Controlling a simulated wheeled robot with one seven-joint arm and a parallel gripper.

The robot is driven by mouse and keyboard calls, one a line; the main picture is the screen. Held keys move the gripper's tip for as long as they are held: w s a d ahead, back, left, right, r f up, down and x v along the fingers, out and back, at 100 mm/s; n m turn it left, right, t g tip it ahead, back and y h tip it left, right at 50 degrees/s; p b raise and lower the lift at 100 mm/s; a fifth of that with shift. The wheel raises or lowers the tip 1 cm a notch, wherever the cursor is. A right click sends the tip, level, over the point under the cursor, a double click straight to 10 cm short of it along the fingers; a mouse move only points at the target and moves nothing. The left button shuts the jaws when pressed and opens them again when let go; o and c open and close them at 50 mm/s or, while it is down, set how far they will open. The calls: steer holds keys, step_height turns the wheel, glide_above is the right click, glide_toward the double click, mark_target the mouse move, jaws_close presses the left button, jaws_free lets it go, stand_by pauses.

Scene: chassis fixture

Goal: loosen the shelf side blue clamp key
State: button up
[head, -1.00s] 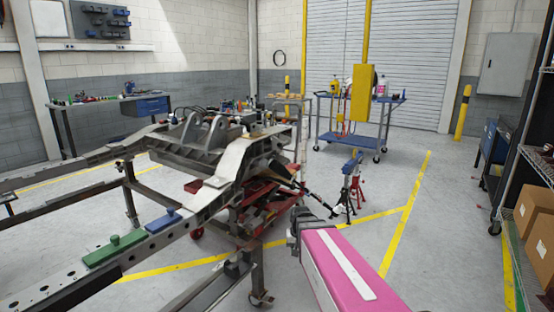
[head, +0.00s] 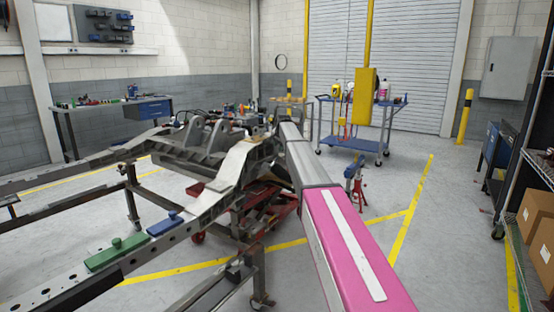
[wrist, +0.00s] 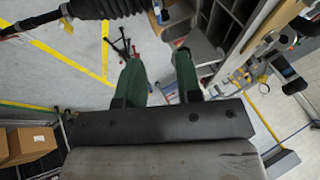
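A blue clamp key (head: 165,223) sits on the near chassis rail in the head view, beside a green one (head: 116,252). My pink and grey arm reaches forward to the right of the rail, well apart from both. My gripper is hidden in the head view by the arm. In the wrist view my gripper (wrist: 158,60) shows two green fingers spread apart with nothing between them. A small blue piece (wrist: 286,70) shows at the right of the wrist view; I cannot tell what it is.
The chassis frame (head: 60,277) fills the left. A blue cart (head: 352,143) stands behind the arm. A shelf with cardboard boxes (head: 535,215) is at the right. The floor between arm and shelf is clear. A black ribbed part (wrist: 105,8) crosses the wrist view's top.

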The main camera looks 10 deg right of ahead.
mark_target(276, 159)
steer(key=x, duration=1)
steer(key=shift+w+f, duration=0.15)
steer(key=shift+f, duration=0.2)
